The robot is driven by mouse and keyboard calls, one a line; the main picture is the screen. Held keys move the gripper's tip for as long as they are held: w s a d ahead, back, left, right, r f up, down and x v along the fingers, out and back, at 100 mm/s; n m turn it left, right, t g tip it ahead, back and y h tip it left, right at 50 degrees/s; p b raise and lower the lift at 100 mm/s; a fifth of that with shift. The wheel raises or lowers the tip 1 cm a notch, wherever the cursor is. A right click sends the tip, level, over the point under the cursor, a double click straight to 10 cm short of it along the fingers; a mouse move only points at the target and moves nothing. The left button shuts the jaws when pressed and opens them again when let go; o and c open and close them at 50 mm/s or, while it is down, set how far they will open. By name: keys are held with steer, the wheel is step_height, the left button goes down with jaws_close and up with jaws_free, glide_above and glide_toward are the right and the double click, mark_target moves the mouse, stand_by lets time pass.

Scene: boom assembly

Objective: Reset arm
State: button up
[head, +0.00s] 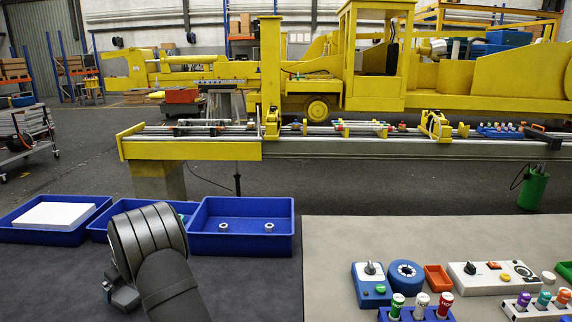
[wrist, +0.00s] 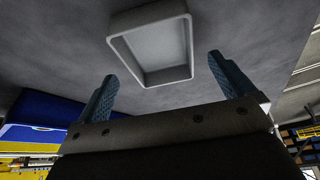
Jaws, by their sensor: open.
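My gripper (wrist: 162,68) is open and empty in the wrist view, with its two blue ridged fingers wide apart. Beyond the fingertips a grey square tray (wrist: 186,48) with a raised rim lies on the dark mat (wrist: 60,50), apart from the fingers. In the head view my arm stands over the dark mat at the lower left. It hides most of my gripper (head: 122,296), and the square tray cannot be seen there.
Blue bins stand behind my arm: one with a white block (head: 55,215), one partly hidden, and one (head: 243,243) with two small round parts. At right, the light mat (head: 335,250) holds a blue switch box (head: 371,290) and several coloured cylinders. A yellow-ended rail (head: 200,150) runs behind.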

mark_target(125, 297)
steer(key=x, duration=0.4)
steer(key=shift+f, duration=0.4)
step_height(125, 297, up, 3)
steer(key=shift+f, duration=0.1)
steer(key=shift+r, duration=0.7)
